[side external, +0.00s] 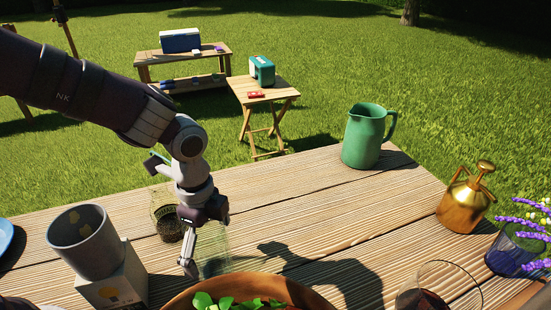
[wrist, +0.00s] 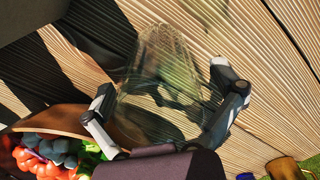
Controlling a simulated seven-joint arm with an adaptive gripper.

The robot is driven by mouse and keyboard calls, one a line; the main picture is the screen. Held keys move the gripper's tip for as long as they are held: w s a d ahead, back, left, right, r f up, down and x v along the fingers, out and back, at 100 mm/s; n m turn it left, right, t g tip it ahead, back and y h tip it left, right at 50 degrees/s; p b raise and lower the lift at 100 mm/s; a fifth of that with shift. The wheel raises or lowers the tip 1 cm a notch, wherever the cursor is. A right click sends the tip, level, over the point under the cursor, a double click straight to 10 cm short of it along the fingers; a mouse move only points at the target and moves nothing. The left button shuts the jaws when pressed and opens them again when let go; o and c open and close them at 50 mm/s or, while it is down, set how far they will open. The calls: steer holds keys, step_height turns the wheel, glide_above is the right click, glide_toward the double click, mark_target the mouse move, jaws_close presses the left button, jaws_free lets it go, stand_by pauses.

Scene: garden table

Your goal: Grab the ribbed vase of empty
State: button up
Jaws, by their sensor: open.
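The ribbed vase (wrist: 158,72) is clear, ribbed glass, and I can see the boards through it. In the wrist view it lies between the two spread fingers of my gripper (wrist: 163,80), which is open. Whether either finger touches the glass I cannot tell. In the side view the vase (side external: 215,248) shows only faintly, just right of the near finger of my gripper (side external: 190,262), low over the table. The other finger is not clear there. I see no contents in the vase.
A wooden bowl (side external: 180,300) with greens stands in front. A grey cup (side external: 80,240) sits on a white block (side external: 118,285) at left. A dark-bottomed glass (side external: 168,222) stands behind my gripper. A green pitcher (side external: 362,140) and brass can (side external: 464,205) are at right.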

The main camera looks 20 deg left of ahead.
steer(key=c, duration=1.2)
